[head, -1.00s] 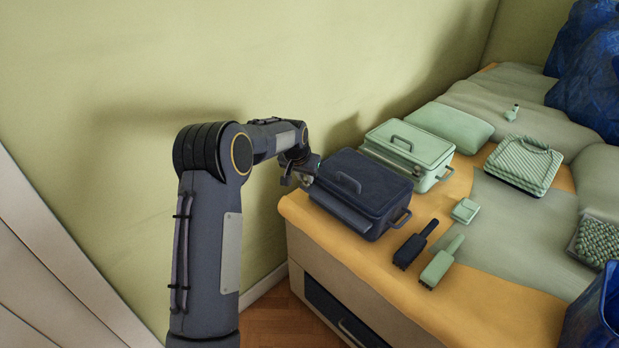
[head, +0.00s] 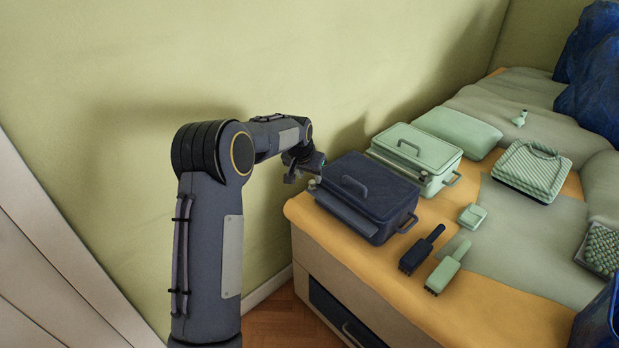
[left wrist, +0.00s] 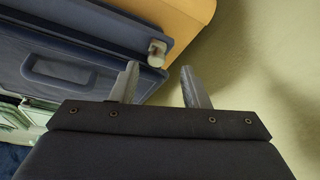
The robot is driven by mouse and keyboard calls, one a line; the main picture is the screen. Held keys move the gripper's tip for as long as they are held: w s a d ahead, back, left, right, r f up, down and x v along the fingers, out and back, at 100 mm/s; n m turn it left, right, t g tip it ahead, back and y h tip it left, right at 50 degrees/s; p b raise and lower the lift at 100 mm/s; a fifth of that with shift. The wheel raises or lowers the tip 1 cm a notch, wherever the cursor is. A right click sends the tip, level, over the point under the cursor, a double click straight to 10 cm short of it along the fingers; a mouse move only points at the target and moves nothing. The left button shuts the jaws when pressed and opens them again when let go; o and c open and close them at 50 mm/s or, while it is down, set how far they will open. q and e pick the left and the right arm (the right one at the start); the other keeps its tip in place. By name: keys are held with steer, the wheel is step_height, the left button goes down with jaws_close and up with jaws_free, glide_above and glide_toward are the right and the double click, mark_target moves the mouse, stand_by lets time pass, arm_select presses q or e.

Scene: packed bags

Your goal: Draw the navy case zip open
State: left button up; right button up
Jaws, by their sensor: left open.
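The navy case (head: 372,190) stands on the near left end of the bed, lid down, with a handle on top. A small pale zip pull (left wrist: 157,53) sits at the case's corner edge in the left wrist view; it also shows as a tiny pale knob in the head view (head: 312,184). My left gripper (left wrist: 160,69) is open, its two grey fingers pointing toward the pull, which lies just beyond and between the tips. Whether either finger touches it I cannot tell. In the head view my left gripper (head: 297,174) is at the case's left corner, beside the wall.
A mint case (head: 418,150) stands close behind the navy case. A navy brush (head: 421,250), a green brush (head: 447,268) and a small green box (head: 472,216) lie to the right. The wall (head: 260,60) is close behind my left arm.

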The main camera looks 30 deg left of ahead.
arm_select(q)
steer(key=v, duration=0.5)
steer(key=shift+s+r, duration=0.1)
steer(key=shift+r, duration=0.2)
steer(key=s+d+r+n+h+p, duration=0.1)
steer(key=s+d+r+p, duration=0.15)
steer(key=s+r, duration=0.6)
steer(key=s+d+r+h+p, duration=0.1)
steer(key=s+d+r, duration=0.3)
steer(key=s, duration=0.7)
steer(key=s+d+h+p, duration=0.1)
steer(key=s+d, duration=0.3)
steer(key=s, duration=0.5)
steer(key=s+d+f+t+h+p, duration=0.1)
steer(key=s+d, duration=0.3)
steer(key=s, duration=0.6)
steer(key=shift+s+f+p, duration=0.25)
steer(key=shift+s+p, duration=0.05)
steer(key=shift+p, duration=0.15)
arm_select(e)
step_height(320, 180, up, 6)
steer(key=shift+r, duration=0.2)
arm_select(q)
steer(key=shift+a, duration=0.1)
arm_select(e)
steer(key=shift+c, duration=0.5)
